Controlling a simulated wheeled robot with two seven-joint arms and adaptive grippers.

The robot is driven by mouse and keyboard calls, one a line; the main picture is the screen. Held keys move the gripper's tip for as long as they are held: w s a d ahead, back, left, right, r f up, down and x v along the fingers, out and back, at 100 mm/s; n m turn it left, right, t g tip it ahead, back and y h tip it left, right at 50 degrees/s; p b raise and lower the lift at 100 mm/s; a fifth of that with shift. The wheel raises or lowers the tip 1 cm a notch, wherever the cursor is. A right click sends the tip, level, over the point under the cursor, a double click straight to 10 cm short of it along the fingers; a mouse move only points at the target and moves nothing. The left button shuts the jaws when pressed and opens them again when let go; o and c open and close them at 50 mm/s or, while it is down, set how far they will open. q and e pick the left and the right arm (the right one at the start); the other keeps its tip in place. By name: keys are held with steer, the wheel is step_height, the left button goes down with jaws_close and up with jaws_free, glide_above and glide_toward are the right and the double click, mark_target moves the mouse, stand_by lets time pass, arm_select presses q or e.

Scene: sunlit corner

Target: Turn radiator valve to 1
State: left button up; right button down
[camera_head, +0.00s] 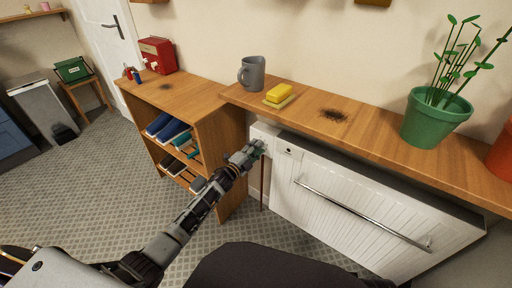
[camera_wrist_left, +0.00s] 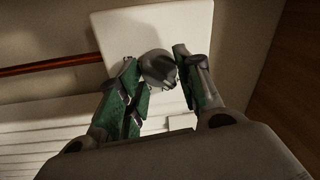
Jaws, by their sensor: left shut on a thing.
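The white radiator (camera_head: 350,185) stands under the wooden shelf, with a chrome rail across its front. My left gripper (camera_head: 257,149) is at the radiator's upper left end. In the left wrist view, my left gripper (camera_wrist_left: 160,85) has its green-padded fingers on either side of a grey rounded valve knob (camera_wrist_left: 155,66) and is shut on it. The knob is partly hidden by the fingers, and I cannot read any number or mark on it. In the head view the gripper covers the knob. My right gripper is not in view.
The wooden shelf (camera_head: 385,140) runs just above the radiator, holding a grey mug (camera_head: 252,74), a yellow sponge (camera_head: 279,92) and a green plant pot (camera_head: 434,118). A shoe rack (camera_head: 222,125) stands close to my left arm. Carpeted floor (camera_head: 75,185) is open at left.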

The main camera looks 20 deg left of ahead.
arm_select(q)
steer(key=shift+n, duration=0.5)
steer(key=o, duration=1)
steer(key=shift+o, duration=0.2)
steer(key=shift+s+a, duration=0.1)
steer(key=v, duration=1.1)
steer(key=shift+s, duration=0.4)
steer(key=shift+a, duration=0.1)
